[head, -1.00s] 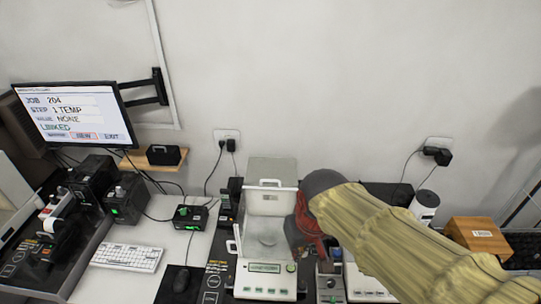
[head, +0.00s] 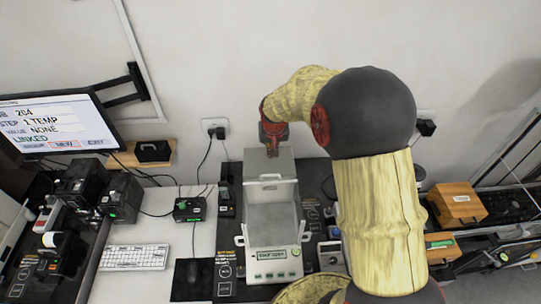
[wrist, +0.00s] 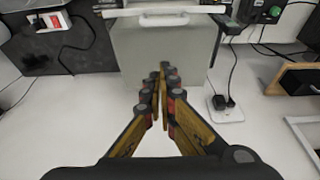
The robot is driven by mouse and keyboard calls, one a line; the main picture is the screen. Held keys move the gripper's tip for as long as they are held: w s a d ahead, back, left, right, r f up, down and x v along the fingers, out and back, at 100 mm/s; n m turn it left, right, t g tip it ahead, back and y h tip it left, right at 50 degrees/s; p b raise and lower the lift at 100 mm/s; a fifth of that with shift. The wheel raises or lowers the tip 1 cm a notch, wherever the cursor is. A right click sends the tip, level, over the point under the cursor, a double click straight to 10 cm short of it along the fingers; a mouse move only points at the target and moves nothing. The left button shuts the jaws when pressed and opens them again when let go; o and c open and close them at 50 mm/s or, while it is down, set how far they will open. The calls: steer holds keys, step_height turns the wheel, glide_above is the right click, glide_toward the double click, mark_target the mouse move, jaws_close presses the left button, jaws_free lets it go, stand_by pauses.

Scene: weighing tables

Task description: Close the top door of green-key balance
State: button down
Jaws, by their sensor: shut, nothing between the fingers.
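The balance with the green key (head: 296,252) stands on the dark mat in the head view. Its top door (head: 270,164) is a grey-green panel with a white handle (head: 270,177) at its front edge. The door is slid back toward the wall, and the chamber looks open in front of the handle. In the wrist view the door (wrist: 165,50) lies beyond the fingers, handle (wrist: 165,19) on the far side. My gripper (head: 272,150) is at the door's rear edge, wall side, shut and empty. Its fingertips (wrist: 163,68) overlap the panel in the wrist view; contact cannot be told.
A wall socket with plugs (head: 215,127) is left of my gripper. A monitor (head: 55,123), keyboard (head: 135,257) and small black boxes stand left. A wooden box (head: 457,203) stands right. My arm hides part of the table right of the balance.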

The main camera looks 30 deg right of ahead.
steer(key=p, duration=0.1)
glide_toward(271, 164)
steer(key=x, duration=0.5)
steer(key=shift+f, duration=0.15)
steer(key=s, duration=0.1)
steer(key=s+a+r+p, duration=0.1)
steer(key=s, duration=0.1)
steer(key=shift+a+r, duration=0.15)
steer(key=shift+s+a+p, duration=0.15)
steer(key=shift+s+p, duration=0.15)
steer(key=shift+p, duration=0.05)
steer(key=shift+s, duration=0.1)
